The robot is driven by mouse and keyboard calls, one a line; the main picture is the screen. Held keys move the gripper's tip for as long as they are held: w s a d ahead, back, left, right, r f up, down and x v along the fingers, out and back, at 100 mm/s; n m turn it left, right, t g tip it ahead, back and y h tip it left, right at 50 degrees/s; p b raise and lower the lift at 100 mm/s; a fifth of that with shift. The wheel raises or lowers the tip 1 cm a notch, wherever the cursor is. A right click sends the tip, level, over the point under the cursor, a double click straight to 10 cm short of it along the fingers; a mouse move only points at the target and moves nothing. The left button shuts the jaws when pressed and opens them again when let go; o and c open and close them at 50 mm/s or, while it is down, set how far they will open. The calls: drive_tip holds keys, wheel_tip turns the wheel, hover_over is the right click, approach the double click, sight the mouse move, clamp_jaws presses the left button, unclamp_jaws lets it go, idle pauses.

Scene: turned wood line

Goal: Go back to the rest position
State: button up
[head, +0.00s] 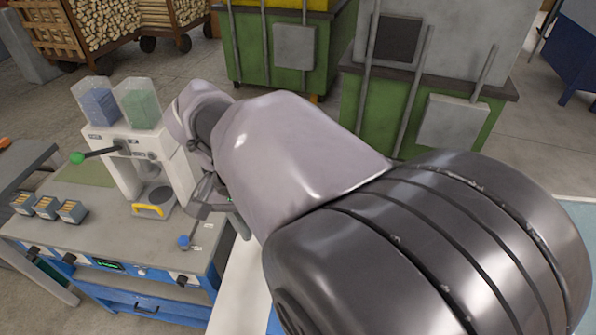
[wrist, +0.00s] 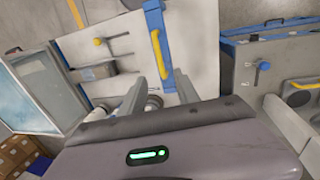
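My gripper (wrist: 160,76) shows in the wrist view with its two grey fingers apart and nothing seen held between them. A green light is lit on its housing. In the head view my arm reaches from the lower right across to the workbench, and my gripper (head: 216,200) is mostly hidden behind the arm, beside a white machine (head: 133,172). I cannot tell from these views whether the fingers touch anything.
The machine has a blue bin (head: 98,107), a green bin (head: 139,103), a lever with a green knob (head: 77,158) and a yellow handle (head: 150,211). Several small grey boxes (head: 46,207) stand on the workbench (head: 105,230). Green cabinets (head: 335,60) and log carts (head: 95,25) stand behind.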

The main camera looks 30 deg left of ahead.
idle(0.3)
drive_tip(key=w+d+f+m+t+y+b, duration=0.1)
drive_tip(key=w+d+m+y+b, duration=0.3)
drive_tip(key=d, duration=0.8)
drive_tip(key=w+d+m+b, duration=0.1)
drive_tip(key=d+b, duration=0.4)
drive_tip(key=d, duration=0.7)
drive_tip(key=s+d+f+m+t+b, duration=0.2)
drive_tip(key=s+d+f, duration=0.1)
drive_tip(key=d, duration=0.2)
drive_tip(key=s+d+f+m+t+b, duration=0.1)
drive_tip(key=s+d+f+t+b, duration=0.1)
drive_tip(key=d, duration=0.4)
drive_tip(key=shift+s+d+f+m, duration=0.25)
drive_tip(key=shift+s+f+m, duration=0.15)
drive_tip(key=shift+s+f, duration=0.35)
